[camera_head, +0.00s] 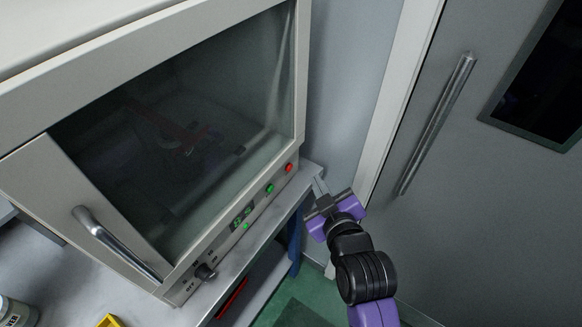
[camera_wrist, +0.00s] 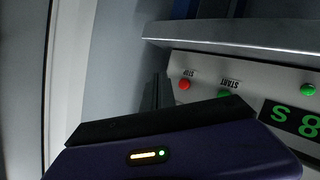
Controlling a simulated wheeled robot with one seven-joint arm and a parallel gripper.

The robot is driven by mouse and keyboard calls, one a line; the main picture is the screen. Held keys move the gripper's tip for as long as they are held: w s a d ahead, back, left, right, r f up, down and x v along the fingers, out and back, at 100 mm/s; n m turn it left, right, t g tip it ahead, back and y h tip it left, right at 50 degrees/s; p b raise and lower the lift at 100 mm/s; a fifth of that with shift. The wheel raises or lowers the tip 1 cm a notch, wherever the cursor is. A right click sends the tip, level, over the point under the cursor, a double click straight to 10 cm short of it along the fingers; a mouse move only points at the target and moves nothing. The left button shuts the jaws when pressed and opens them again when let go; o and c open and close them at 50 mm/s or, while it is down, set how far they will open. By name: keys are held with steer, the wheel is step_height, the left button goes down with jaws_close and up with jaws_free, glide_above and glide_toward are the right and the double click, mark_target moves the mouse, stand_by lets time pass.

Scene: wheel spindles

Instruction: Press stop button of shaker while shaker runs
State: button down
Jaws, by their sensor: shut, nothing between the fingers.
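The shaker (camera_head: 150,35) is a beige cabinet with a dark glass door, which is closed. On its lower front panel are a red stop button (camera_head: 289,168) and a green start button (camera_head: 269,188). In the wrist view the red button (camera_wrist: 184,85), labelled STOP upside down, lies just right of my fingers, with the green START button (camera_wrist: 224,93) beyond it. My gripper (camera_head: 319,186) is shut and empty, a little right of the red button and apart from it; its fingers also show in the wrist view (camera_wrist: 156,92). The digital display (camera_wrist: 291,118) is lit.
A black knob (camera_head: 205,271) sits at the panel's left end, and a metal handle (camera_head: 112,240) is on the shaker door. The shaker stands on a grey bench (camera_head: 245,272). A grey door with a long handle (camera_head: 437,122) is at the right. Green floor shows below.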

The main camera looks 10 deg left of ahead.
steer(key=shift+w+a, duration=0.35)
steer(key=shift+a, duration=0.6)
steer(key=shift+w+a, duration=0.3)
steer(key=shift+a, duration=0.6)
steer(key=shift+a, duration=0.15)
stand_by(0.6)
steer(key=shift+w+a, duration=0.15)
steer(key=shift+a, duration=0.05)
steer(key=shift+w+a, duration=0.15)
steer(key=shift+a, duration=0.3)
stand_by(0.8)
steer(key=shift+d, duration=0.1)
steer(key=shift+s+d+p, duration=0.35)
steer(key=shift+d, duration=0.4)
steer(key=shift+s+d+p, duration=0.15)
steer(key=shift+s+d, duration=0.15)
steer(key=shift+d, duration=0.5)
steer(key=shift+s+d+p, duration=0.15)
steer(key=shift+s+d, duration=0.1)
steer(key=shift+d, duration=0.5)
steer(key=shift+s+d+p, duration=0.15)
steer(key=shift+s+d, duration=0.15)
steer(key=shift+d, duration=0.5)
